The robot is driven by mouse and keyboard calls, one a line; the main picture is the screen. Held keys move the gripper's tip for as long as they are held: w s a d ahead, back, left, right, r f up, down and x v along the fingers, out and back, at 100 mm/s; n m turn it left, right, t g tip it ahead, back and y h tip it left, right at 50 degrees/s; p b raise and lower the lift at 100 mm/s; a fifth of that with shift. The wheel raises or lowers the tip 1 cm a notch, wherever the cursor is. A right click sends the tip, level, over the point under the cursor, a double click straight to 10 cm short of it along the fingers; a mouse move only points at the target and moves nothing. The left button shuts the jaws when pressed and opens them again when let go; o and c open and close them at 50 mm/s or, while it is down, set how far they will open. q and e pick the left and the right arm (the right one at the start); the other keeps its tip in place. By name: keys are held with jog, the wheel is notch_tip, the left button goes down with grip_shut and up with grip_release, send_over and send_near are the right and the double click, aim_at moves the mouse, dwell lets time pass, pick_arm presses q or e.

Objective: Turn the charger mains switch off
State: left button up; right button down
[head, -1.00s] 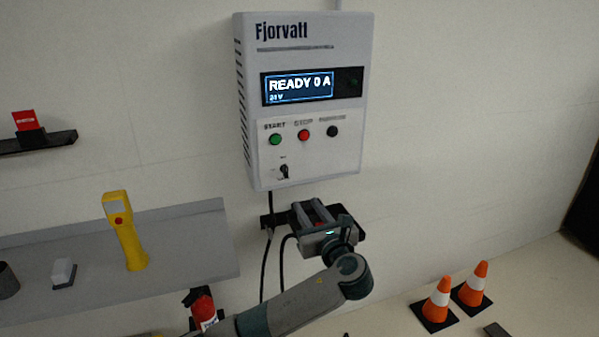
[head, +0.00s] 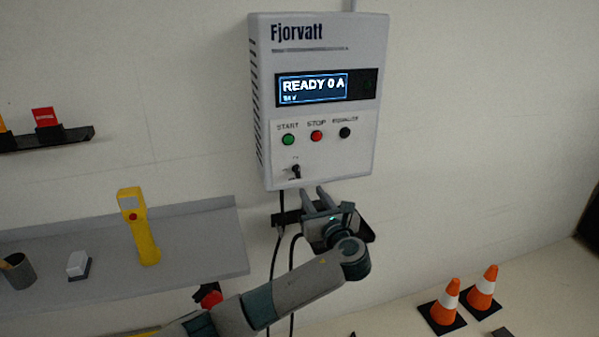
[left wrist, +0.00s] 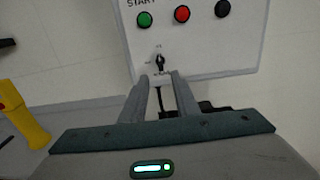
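The charger (head: 320,110) is a white wall box labelled Fjorvatt, and its screen (head: 312,87) reads READY 0 A. The mains switch (head: 296,171) is a small black knob at the lower left of its front, below the START button. It also shows in the left wrist view (left wrist: 160,62). My left gripper (head: 315,190) is just below the charger's bottom edge, a little right of the switch. In the left wrist view its fingers (left wrist: 159,77) are open with a narrow gap, the switch just beyond the tips. No contact is visible. My right gripper is out of view.
Green (head: 288,140), red (head: 316,136) and black (head: 345,132) buttons sit above the switch. A dark bracket (head: 285,218) and black cables (head: 272,262) are by my left gripper. A grey shelf (head: 200,240) holds a yellow handheld device (head: 139,230). Orange cones (head: 446,302) stand at lower right.

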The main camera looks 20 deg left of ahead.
aim_at(299, 172)
pick_arm(q)
jog(key=p+x, duration=0.2)
jog(key=x, duration=1)
jog(key=shift+p, duration=0.4)
jog(key=shift+w+a, duration=0.1)
jog(key=shift+w, duration=0.05)
jog(key=shift+c, duration=0.7)
grip_shut()
